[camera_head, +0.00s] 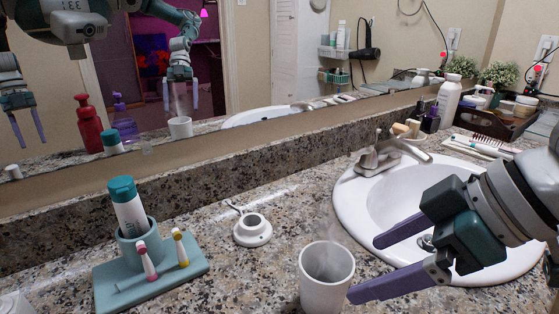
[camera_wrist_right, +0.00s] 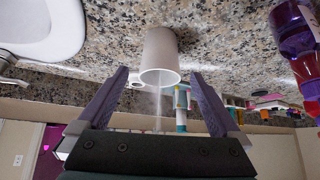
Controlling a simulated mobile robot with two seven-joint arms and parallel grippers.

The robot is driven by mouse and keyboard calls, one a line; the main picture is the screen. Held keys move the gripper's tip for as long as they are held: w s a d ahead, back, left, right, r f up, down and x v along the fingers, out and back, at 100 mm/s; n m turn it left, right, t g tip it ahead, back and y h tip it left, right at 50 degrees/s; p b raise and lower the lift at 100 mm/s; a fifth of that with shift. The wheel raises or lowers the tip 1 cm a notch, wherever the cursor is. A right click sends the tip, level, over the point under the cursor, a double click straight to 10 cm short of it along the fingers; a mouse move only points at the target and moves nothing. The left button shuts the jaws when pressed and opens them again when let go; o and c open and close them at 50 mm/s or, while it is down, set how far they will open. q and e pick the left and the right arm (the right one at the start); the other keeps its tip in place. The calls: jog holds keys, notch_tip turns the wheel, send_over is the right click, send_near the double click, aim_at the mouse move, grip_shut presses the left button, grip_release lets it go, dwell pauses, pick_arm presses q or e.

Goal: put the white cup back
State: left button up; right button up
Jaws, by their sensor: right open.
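The white cup (camera_head: 327,278) stands upright on the granite counter, left of the sink. It also shows in the right wrist view (camera_wrist_right: 160,52), just beyond and between the fingertips. A faint pale haze rises from its mouth. My right gripper (camera_head: 365,270) is open with purple fingers. Its near fingertip is close to the cup's right side; I cannot tell whether they touch. A small white ring-shaped holder (camera_head: 253,231) sits on the counter left of and behind the cup. My left gripper is not directly in view; a gripper shows at the mirror's left edge.
A teal tray (camera_head: 178,283) at left holds a teal cup with a tube and two small brushes. The sink (camera_head: 350,205) with its faucet (camera_head: 375,160) is at right. Bottles and a brown tray (camera_head: 510,122) stand behind it. The mirror (camera_head: 240,70) backs the counter.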

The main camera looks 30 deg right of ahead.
jog(key=s+a+f+m+g+h, duration=0.2)
jog(key=s+a, duration=0.4)
jog(key=s, duration=0.4)
jog(key=shift+s+a+m+g+h, duration=0.2)
jog(key=shift+m+g+h, duration=0.2)
jog(key=shift+m+h, duration=0.25)
